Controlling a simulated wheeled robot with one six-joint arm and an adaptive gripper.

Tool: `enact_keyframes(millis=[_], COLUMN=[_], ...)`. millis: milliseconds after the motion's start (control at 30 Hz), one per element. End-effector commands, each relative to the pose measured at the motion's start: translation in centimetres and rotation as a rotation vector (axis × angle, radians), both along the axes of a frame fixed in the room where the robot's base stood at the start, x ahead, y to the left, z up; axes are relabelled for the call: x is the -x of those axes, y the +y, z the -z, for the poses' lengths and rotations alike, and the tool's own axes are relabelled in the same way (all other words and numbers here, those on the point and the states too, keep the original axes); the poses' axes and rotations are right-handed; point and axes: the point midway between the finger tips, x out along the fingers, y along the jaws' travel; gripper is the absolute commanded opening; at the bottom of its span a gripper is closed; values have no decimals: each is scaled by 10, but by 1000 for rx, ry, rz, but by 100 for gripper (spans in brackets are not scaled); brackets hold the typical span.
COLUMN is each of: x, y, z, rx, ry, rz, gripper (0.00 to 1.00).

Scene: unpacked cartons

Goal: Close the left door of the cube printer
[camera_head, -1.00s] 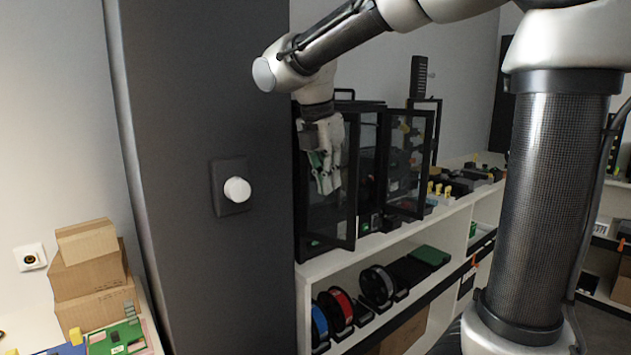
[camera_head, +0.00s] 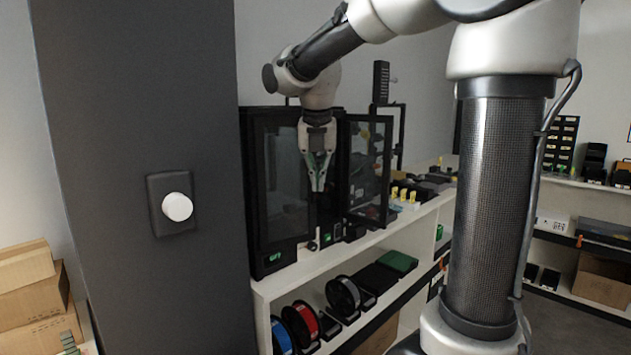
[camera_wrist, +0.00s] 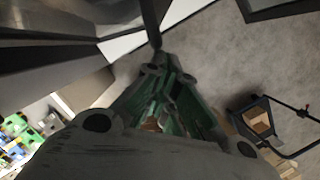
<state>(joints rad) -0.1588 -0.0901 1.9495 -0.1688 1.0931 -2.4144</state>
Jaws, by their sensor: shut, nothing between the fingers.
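The cube printer (camera_head: 332,220) is a black box with glass doors on a white shelf, in the head view. Its left door (camera_head: 280,190) has a dark frame and stands partly open, its exact angle hard to tell. The right door (camera_head: 368,170) stands open, swung out to the right. My gripper (camera_head: 318,188) points down in front of the printer, beside the left door's right-hand edge. Its green-grey fingers are shut and empty. I cannot tell whether they touch the door. In the wrist view my gripper (camera_wrist: 160,68) is beside a dark bar.
A dark grey pillar (camera_head: 140,150) with a white knob (camera_head: 177,207) stands left of the printer. Small parts (camera_head: 405,193) crowd the shelf right of the printer. The wrist view shows open grey floor (camera_wrist: 225,65).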

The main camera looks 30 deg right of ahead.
Motion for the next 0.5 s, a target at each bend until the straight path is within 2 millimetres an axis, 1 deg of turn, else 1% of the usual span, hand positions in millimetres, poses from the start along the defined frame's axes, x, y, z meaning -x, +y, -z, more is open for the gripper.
enact_keyframes(millis=[100, 233, 500], x=[-12, -23, -37], y=[-7, -12, -17], z=[0, 0, 0], rx=[0, 1, 1], ry=[1, 0, 0], rz=[1, 1, 1], gripper=[0, 0, 0])
